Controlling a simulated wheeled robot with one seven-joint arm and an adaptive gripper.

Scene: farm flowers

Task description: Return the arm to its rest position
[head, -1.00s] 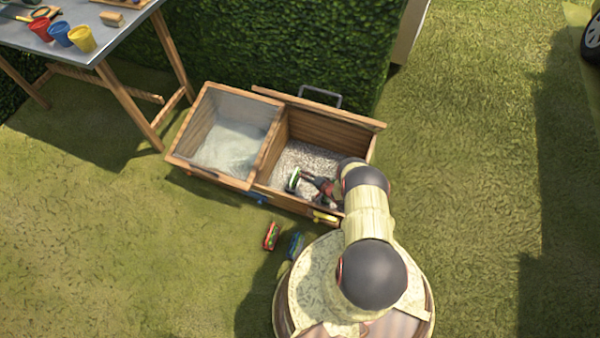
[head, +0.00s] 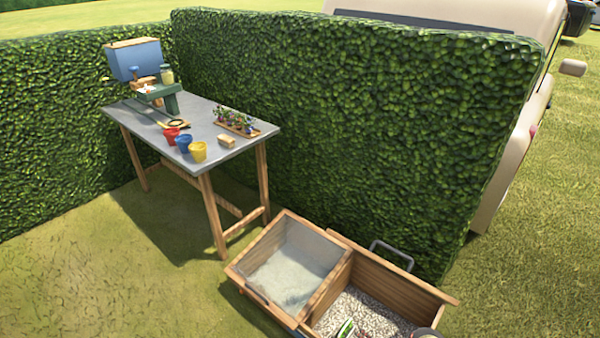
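My gripper is below the bottom edge of the head view. Only a dark rounded part of my arm (head: 428,333) shows at the bottom, by the right end of the wooden box. A small green and white thing (head: 345,328) shows at the bottom edge, over the gravel in the box's right compartment. Whether my gripper touches it is hidden.
The wooden box (head: 262,243) has a clear-covered left compartment and an open gravel one. A metal-topped table (head: 232,146) stands behind left, with red (head: 171,135), blue (head: 184,143) and yellow (head: 198,152) pots and a plant tray (head: 265,130). A hedge (head: 350,110) stands behind; grass lies left.

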